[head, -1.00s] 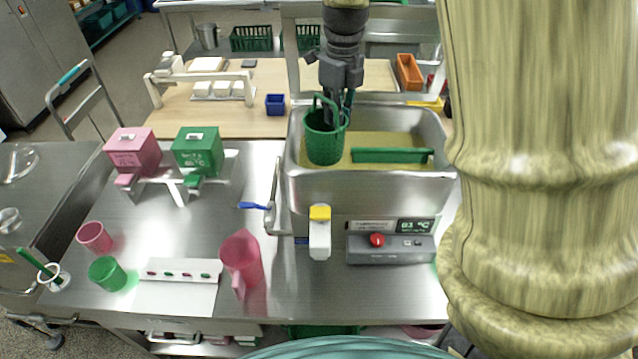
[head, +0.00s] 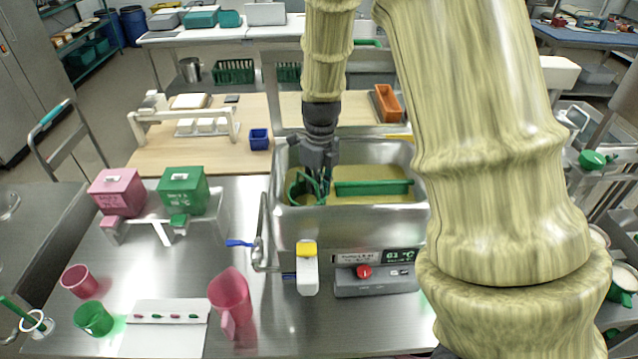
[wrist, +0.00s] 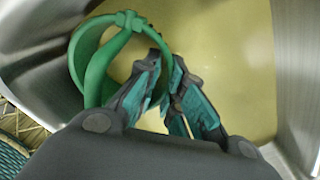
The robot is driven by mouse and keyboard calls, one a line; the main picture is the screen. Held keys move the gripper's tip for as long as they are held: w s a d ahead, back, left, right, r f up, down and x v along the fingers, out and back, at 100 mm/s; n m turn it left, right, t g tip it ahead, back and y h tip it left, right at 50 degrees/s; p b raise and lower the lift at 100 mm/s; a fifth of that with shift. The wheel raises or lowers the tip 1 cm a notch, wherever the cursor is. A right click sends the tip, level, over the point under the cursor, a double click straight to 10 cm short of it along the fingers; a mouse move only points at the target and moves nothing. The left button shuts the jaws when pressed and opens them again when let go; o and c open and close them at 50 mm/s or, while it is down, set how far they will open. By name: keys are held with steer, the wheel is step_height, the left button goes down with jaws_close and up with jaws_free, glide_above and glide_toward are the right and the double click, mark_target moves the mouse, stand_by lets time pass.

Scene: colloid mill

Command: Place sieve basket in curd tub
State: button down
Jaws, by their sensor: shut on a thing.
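The curd tub (head: 350,222) is a steel vat holding yellowish liquid. The green sieve basket (head: 295,188) is inside it at the left end. My gripper (head: 322,180) reaches down into the tub and is shut on the basket. In the wrist view the handle (wrist: 92,72) loops to the left of my gripper (wrist: 170,95) and passes behind its left finger. The exact grip spot is hard to see.
A pink jug (head: 230,296) is at front left.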

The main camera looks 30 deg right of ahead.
steer(key=shift+f, duration=0.1)
steer(key=shift+a, duration=0.1)
steer(key=c, duration=1.5)
jaws_free()
steer(key=shift+f, duration=0.1)
steer(key=shift+c, duration=0.2)
step_height(320, 180, up, 12)
steer(key=b, duration=0.2)
steer(key=shift+d+b, duration=0.3)
steer(key=shift+b, duration=0.05)
